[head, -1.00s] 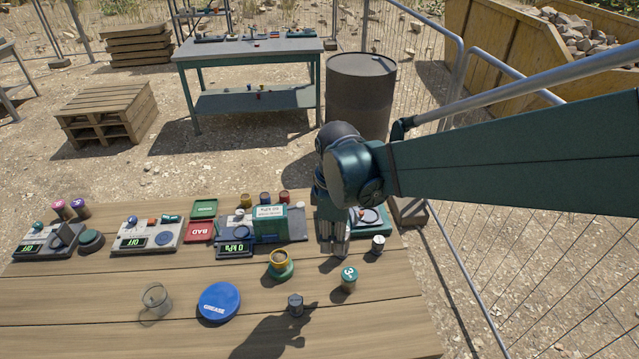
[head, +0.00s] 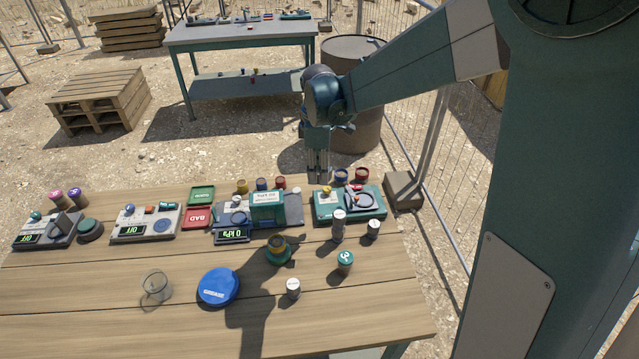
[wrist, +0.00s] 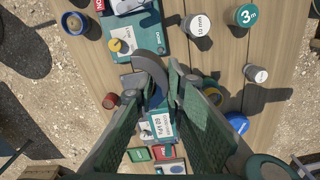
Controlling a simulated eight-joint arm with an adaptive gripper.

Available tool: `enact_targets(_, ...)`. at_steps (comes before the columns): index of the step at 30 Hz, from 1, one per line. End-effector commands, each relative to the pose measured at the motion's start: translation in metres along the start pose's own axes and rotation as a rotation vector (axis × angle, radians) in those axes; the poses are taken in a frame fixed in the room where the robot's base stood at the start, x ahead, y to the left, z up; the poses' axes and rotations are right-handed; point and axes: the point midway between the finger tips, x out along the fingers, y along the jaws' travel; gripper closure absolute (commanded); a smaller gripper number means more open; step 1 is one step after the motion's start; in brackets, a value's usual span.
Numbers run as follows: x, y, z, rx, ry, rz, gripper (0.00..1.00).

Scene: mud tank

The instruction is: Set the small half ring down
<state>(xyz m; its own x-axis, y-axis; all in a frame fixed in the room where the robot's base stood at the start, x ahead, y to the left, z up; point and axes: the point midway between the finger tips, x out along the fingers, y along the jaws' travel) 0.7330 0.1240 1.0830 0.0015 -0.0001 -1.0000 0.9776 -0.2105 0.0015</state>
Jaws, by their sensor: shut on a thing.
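My gripper (head: 318,178) points down at the far edge of the workbench, left of the teal station (head: 322,212). In the wrist view my gripper (wrist: 170,78) is shut on a dark grey curved piece, the small half ring (wrist: 150,66). The half ring sticks out past the fingertips and overlaps the edge of the teal station (wrist: 150,28) from above. In the head view I cannot make out the half ring. Whether it touches anything below is not clear.
Near the teal station stand a tall grey cylinder (head: 338,225), a small cylinder (head: 373,229) and a teal-topped weight (head: 345,262). Left of it is the pressure unit (head: 267,205). A blue grease lid (head: 218,286) and a glass jar (head: 156,286) lie nearer. The front bench is mostly clear.

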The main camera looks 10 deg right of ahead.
Motion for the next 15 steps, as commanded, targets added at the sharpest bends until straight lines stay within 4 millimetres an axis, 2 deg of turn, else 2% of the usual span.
enact_targets(3,0.002,0.024,-0.004,-0.004,0.0,0.0,1.0)
enact_targets(15,0.015,0.098,-0.012,-0.019,0.0,0.001,1.0)
